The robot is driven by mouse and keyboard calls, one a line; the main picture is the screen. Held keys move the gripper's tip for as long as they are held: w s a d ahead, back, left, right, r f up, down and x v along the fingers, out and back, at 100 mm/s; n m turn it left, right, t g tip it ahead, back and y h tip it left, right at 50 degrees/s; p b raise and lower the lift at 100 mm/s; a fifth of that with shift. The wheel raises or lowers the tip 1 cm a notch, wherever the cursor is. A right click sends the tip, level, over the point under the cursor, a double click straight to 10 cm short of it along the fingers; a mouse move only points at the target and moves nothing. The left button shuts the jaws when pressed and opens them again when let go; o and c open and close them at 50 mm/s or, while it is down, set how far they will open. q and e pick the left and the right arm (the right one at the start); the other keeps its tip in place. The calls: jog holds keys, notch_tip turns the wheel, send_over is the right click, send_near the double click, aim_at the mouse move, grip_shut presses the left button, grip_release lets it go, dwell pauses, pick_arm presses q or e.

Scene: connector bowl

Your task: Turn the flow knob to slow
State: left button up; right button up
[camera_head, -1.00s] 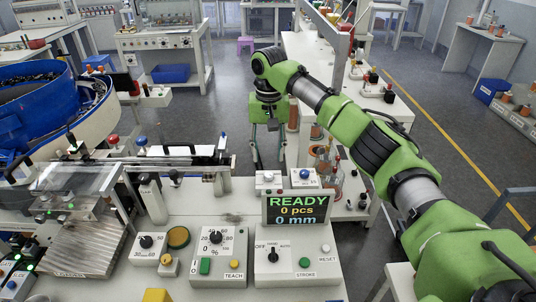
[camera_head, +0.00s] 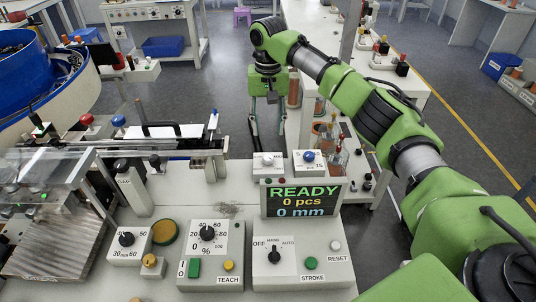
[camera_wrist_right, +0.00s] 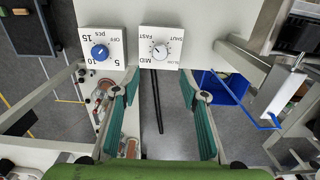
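The flow knob is a small pale knob (camera_wrist_right: 160,50) on a white box (camera_wrist_right: 174,60) marked FAST, MID, SLOW and SHUT in the right wrist view. Its label reads upside down there, and I cannot tell exactly which mark it points at. In the head view the box (camera_head: 265,169) stands behind the display, left of a box with a blue knob (camera_head: 309,156). My right gripper (camera_head: 268,137) is open and empty, pointing down beyond these boxes. Its two green fingers (camera_wrist_right: 159,147) are apart in the wrist view, not touching the knob. My left gripper is not in view.
A display (camera_head: 303,200) reads READY, 0 pcs, 0 mm. In front is a console with a percent dial (camera_head: 207,233) and an OFF/HAND/AUTO switch (camera_head: 273,255). A blue bowl feeder (camera_head: 22,85) stands at the left. A metal post with a blue rod (camera_wrist_right: 284,90) is beside the gripper.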

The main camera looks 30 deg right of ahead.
aim_at(268, 158)
notch_tip(268, 158, down, 11)
jog(key=shift+s+f+p, duration=0.1)
jog(key=shift+p, duration=0.45)
jog(key=c, duration=1.1)
